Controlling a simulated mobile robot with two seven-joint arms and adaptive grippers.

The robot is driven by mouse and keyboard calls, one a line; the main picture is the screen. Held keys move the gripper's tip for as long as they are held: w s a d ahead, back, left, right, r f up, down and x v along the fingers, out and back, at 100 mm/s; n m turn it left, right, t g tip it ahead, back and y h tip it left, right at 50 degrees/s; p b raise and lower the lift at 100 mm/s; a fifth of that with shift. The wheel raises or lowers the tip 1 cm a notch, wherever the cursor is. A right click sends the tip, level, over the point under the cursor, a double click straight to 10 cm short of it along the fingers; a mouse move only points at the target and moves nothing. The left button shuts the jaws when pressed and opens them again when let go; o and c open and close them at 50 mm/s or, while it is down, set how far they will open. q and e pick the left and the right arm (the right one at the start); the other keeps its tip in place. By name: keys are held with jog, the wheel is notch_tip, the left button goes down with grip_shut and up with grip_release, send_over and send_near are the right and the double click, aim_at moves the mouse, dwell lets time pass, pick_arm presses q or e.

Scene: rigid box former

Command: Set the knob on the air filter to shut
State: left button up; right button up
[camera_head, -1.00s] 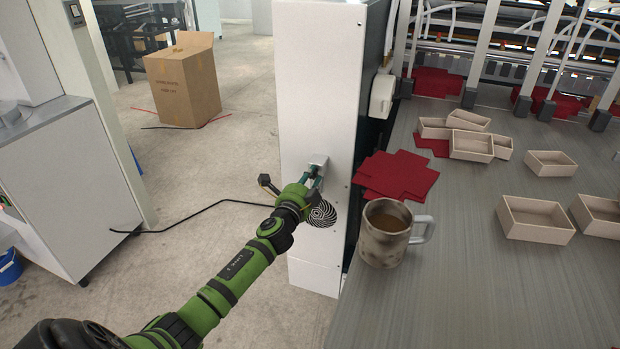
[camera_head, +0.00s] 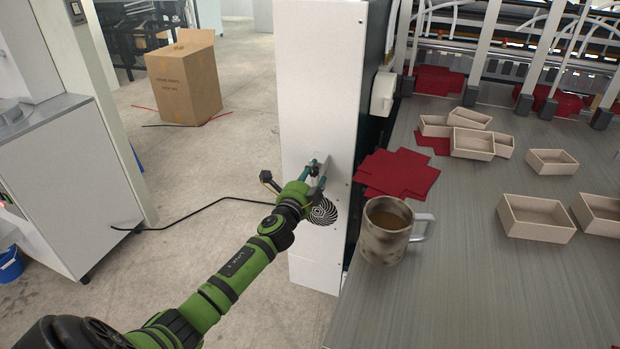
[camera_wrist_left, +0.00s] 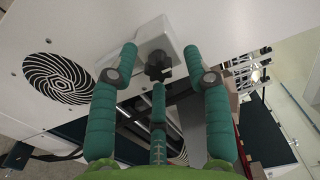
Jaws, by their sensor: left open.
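The air filter shows as a light grey box (camera_head: 321,162) on the side of the tall white cabinet (camera_head: 318,80). In the left wrist view the box (camera_wrist_left: 146,45) carries a dark lobed knob (camera_wrist_left: 158,66). My left gripper (camera_head: 315,172) is at the box in the head view and partly covers it; the knob is hard to make out there. In the left wrist view the green fingers of my left gripper (camera_wrist_left: 160,68) are spread, with the knob between and beyond their tips. I cannot tell whether any finger touches it. My right gripper is not in view.
A round striped vent (camera_head: 323,211) lies just below the box. To the right, the grey table (camera_head: 460,270) holds a mug (camera_head: 386,232), red cut sheets (camera_head: 396,174) and several small trays (camera_head: 536,218). A cardboard box (camera_head: 183,80) stands on the floor at back left.

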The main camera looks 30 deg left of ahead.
pick_arm(q)
jog(key=v, duration=1.2)
jog(key=s+d+f+n+g+h+p, duration=0.1)
jog(key=s+f+n+g, duration=0.3)
jog(key=f, duration=0.7)
jog(key=s+d+f+n+g, duration=0.15)
jog(key=s+f, duration=0.35)
jog(key=f, duration=0.7)
jog(key=s+d+f+n+g+h+p, duration=0.1)
jog(key=s+f+g, duration=0.35)
jog(key=f, duration=0.65)
jog(key=s+d+f+n+g, duration=0.2)
jog(key=s+d+f, duration=0.2)
jog(key=s, duration=0.6)
jog(key=s+d+f+n+g+h+p, duration=0.1)
jog(key=s+d+f+n+g, duration=0.1)
jog(key=s+f, duration=0.4)
jog(key=s+d+f+n+g+h, duration=0.1)
jog(key=s+d+f, duration=0.4)
jog(key=s, duration=1)
jog(key=shift+s+d+f+n+g+p, duration=0.2)
jog(key=shift+s+d+n+g+p, duration=0.2)
jog(key=shift+n+g, duration=0.45)
jog(key=shift+a, duration=0.1)
